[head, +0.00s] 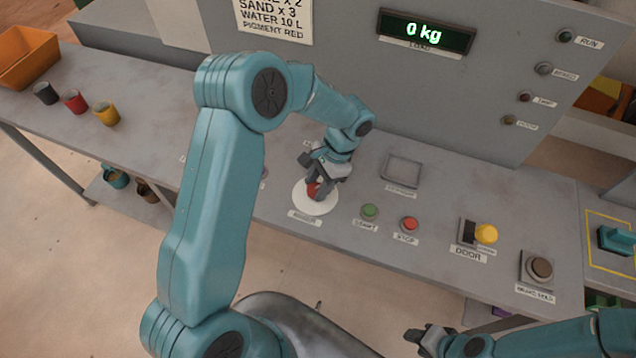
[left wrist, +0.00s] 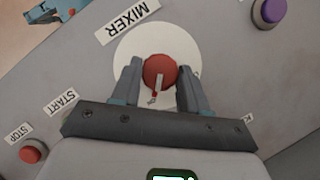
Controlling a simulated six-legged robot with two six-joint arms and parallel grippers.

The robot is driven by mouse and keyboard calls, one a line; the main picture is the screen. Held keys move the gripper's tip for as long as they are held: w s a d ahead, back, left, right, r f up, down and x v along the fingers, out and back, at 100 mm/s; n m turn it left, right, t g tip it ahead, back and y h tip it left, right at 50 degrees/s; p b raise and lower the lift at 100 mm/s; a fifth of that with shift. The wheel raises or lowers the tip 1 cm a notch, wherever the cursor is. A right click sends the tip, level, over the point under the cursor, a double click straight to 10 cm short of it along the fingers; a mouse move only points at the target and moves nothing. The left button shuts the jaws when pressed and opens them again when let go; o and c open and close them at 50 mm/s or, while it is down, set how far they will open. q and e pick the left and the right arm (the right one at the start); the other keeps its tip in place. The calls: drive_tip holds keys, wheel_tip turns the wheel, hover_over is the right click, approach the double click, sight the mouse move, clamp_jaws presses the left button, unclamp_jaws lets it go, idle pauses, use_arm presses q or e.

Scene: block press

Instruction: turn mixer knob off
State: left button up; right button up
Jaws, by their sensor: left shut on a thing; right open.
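The red mixer knob (left wrist: 158,71) sits on a white round dial plate (left wrist: 126,45) with a MIXER label (left wrist: 128,18) beside it. A pale pointer mark shows on the knob's face. My left gripper (left wrist: 158,85) is shut on the knob, with a finger on each side of it. In the head view the left gripper (head: 317,187) reaches down onto the dial plate (head: 318,206) and hides most of the knob (head: 312,190). My right gripper (head: 416,337) is open and empty at the bottom, away from the panel.
Right of the dial are a green START button (head: 369,211), a red STOP button (head: 409,224), a yellow DOOR knob (head: 486,234) and a dark round button (head: 540,267). A display (head: 427,32) reads 0 kg. Cups and an orange bin (head: 28,55) stand at left.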

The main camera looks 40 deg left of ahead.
use_arm(q)
drive_tip(key=n+b, duration=0.1)
drive_tip(key=n, duration=0.1)
drive_tip(key=shift+a+f+n+g+h+b, duration=0.15)
drive_tip(key=shift+n+g+h+b, duration=0.15)
drive_tip(key=shift+n+h+b, duration=0.1)
drive_tip(key=n+h+b, duration=0.2)
drive_tip(key=n, duration=0.2)
drive_tip(key=shift+a+n, duration=0.1)
drive_tip(key=shift+n, duration=0.2)
drive_tip(key=n+h, duration=0.1)
drive_tip(key=n, duration=0.1)
drive_tip(key=n+h+b, duration=0.1)
drive_tip(key=n, duration=0.2)
drive_tip(key=shift+s+a, duration=0.15)
drive_tip(key=shift+s+n+t+h+b, duration=0.1)
drive_tip(key=shift+n+t+h+b, duration=0.25)
drive_tip(key=shift+n, duration=0.85)
drive_tip(key=shift+n+t+h+b, duration=0.15)
drive_tip(key=shift+n+t+b, duration=0.3)
drive_tip(key=shift+n, duration=0.75)
drive_tip(key=o, duration=1)
drive_tip(key=shift+o, duration=0.2)
